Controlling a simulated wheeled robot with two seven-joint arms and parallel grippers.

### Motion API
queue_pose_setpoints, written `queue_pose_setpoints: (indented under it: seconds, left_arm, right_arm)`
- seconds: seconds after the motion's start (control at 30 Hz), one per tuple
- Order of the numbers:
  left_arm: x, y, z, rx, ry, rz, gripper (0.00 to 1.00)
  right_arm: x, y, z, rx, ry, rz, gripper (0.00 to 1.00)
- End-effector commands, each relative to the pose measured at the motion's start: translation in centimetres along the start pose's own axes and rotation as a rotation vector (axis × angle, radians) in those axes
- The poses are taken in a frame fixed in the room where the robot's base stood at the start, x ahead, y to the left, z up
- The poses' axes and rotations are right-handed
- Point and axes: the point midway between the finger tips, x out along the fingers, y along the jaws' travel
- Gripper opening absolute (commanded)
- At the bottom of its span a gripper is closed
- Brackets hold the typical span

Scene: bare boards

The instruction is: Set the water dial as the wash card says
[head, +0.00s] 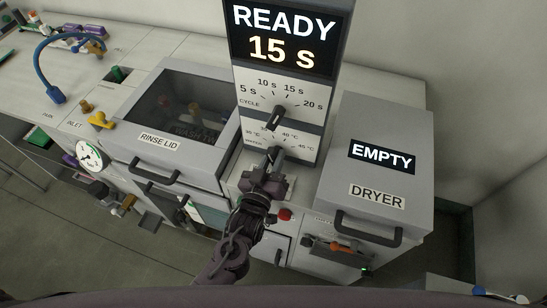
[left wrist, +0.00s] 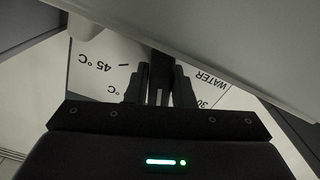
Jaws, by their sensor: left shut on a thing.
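The water dial panel (head: 298,151) is on the lower front of the white control column, with temperature marks that include 40 °C and 45 °C. My left gripper (head: 274,156) is at this dial and covers its knob in the head view. In the left wrist view its two fingers (left wrist: 160,88) are shut on the dark water dial knob (left wrist: 160,66), with 45 °C on the left and the word WATER on the right. Where the knob points is hidden. I cannot make out a readable wash card. My right gripper is not in view.
The cycle dial (head: 279,117) is just above, below a screen (head: 287,38) reading READY 15 s. The rinse lid (head: 185,105) is closed on the left. The dryer (head: 380,160), marked EMPTY, stands close on the right. A red button (head: 285,214) is below my gripper.

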Motion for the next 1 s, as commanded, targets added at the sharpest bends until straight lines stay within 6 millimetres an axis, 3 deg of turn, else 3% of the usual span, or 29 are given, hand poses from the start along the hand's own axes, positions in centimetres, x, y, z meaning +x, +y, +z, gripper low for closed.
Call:
queue_pose_setpoints:
  seconds: [0.2,0.23,0.4,0.73,1.0]
  left_arm:
    - [0.0,0.0,0.1,0.001,-0.002,0.0,0.0]
    - [0.0,0.0,0.1,0.001,-0.002,0.0,0.23]
    - [0.0,0.0,0.1,0.001,-0.001,0.0,0.42]
    - [-0.6,-0.1,0.2,0.001,-0.001,0.0,0.42]
    - [-5.1,-0.1,0.4,0.0,-0.005,0.0,0.42]
  right_arm:
    - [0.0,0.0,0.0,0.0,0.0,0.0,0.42]
    - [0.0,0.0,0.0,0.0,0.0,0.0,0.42]
    - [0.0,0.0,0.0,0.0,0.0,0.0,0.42]
    - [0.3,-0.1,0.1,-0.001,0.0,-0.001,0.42]
    - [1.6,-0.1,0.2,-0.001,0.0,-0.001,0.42]
